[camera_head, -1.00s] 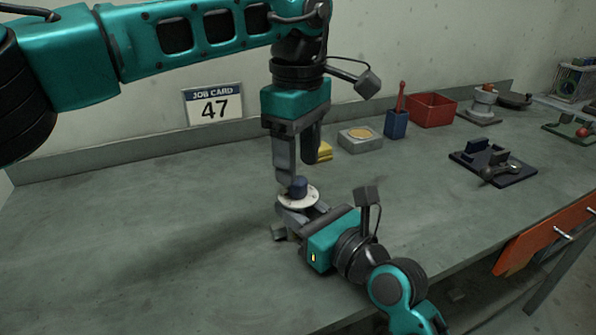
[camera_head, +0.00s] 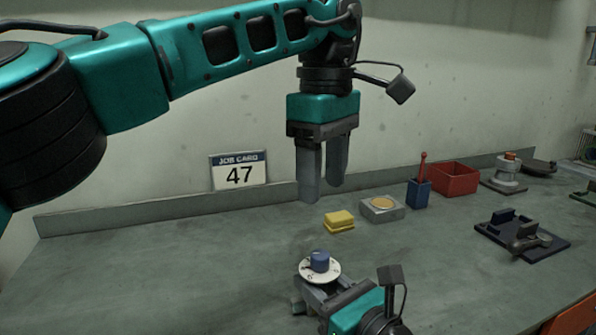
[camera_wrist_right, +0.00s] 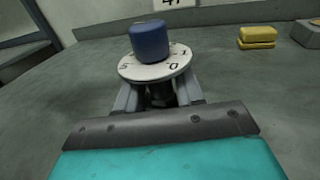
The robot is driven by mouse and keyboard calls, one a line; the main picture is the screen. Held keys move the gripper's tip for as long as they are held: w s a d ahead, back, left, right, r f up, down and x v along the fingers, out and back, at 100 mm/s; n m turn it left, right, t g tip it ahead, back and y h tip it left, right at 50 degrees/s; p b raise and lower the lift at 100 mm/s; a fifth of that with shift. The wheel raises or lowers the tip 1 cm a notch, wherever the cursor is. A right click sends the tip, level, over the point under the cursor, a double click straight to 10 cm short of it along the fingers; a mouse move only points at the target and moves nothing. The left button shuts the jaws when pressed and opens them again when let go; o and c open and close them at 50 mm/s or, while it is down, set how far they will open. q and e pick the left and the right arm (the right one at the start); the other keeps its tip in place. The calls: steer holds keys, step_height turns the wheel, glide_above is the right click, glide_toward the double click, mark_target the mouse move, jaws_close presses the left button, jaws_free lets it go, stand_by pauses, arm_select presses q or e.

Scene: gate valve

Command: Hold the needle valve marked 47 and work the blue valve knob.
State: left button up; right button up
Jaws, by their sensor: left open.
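The needle valve shows as a white round dial (camera_head: 308,271) with a blue knob (camera_head: 320,260) on top. In the right wrist view the blue knob (camera_wrist_right: 149,41) stands upright on the dial (camera_wrist_right: 136,70), with figures on its rim, including a 0. My right gripper (camera_wrist_right: 158,92) has its fingers on both sides of the dark valve body under the dial, which mostly hides that body. In the head view the right gripper (camera_head: 318,289) is low at the front. My left gripper (camera_head: 322,193) is open and empty, pointing down, above and clear of the knob.
A job card (camera_head: 239,171) reading 47 leans at the wall. Yellow blocks (camera_head: 339,222), a grey block with a tan disc (camera_head: 382,208), a blue holder (camera_head: 418,194), a red bin (camera_head: 455,179) and a dark fixture (camera_head: 522,236) stand rightward. The bench's left side is clear.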

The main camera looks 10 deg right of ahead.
steer(key=o, duration=0.4)
